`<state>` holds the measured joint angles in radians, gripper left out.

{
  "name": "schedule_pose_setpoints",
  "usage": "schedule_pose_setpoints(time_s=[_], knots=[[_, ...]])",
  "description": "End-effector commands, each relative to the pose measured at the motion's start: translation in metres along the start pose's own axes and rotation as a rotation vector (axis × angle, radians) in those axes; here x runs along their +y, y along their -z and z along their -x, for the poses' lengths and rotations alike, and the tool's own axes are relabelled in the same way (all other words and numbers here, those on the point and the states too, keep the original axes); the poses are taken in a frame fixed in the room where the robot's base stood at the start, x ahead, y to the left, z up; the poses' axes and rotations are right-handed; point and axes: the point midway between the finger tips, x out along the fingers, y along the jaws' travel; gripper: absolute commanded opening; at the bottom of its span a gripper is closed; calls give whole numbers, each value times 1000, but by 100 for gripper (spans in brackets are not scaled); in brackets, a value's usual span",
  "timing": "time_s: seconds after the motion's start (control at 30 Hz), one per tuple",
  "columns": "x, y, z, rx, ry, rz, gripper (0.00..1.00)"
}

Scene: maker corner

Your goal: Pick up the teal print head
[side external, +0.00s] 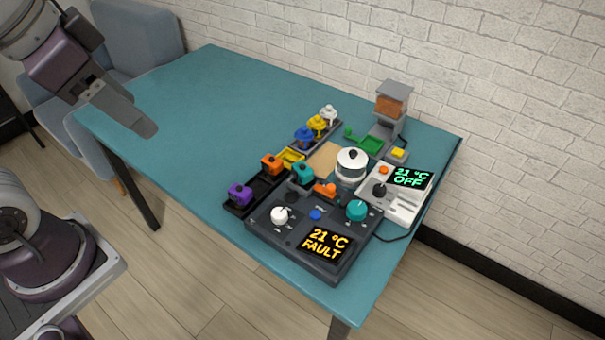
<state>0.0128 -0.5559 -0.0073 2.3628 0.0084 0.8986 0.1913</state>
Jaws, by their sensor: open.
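The teal print head (302,172) is a small block with a rounded top. It sits among the devices on the right half of the teal table, between the orange print head (271,164) and the white round pot-like thing (351,168). It seems to rest on a dark grey holder just behind the dark control box, but its lower part is partly hidden. My gripper (145,128) is over the table's left end, far to the left of the teal print head. It is open and I see nothing in it.
A purple head (240,194) stands on the black tray. A dark control box (310,232) reads "21 °C FAULT"; a white box (403,199) reads "21 °C OFF". Blue, yellow and white heads stand in a rack behind. A grey dispenser (393,104) rises at the back. The table's left half is clear.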

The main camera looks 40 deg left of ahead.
Motion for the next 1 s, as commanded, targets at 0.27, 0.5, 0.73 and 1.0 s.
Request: schedule_pose_setpoints(time_s=[0.27,0.5,0.73,1.0], knots=[[-2,146,-124,-191,-140,-825,58],[24,179,-293,-249,-345,-1429,58],[36,168,-356,-247,-424,-1619,58],[32,147,-396,-249,-426,-1618,58]])
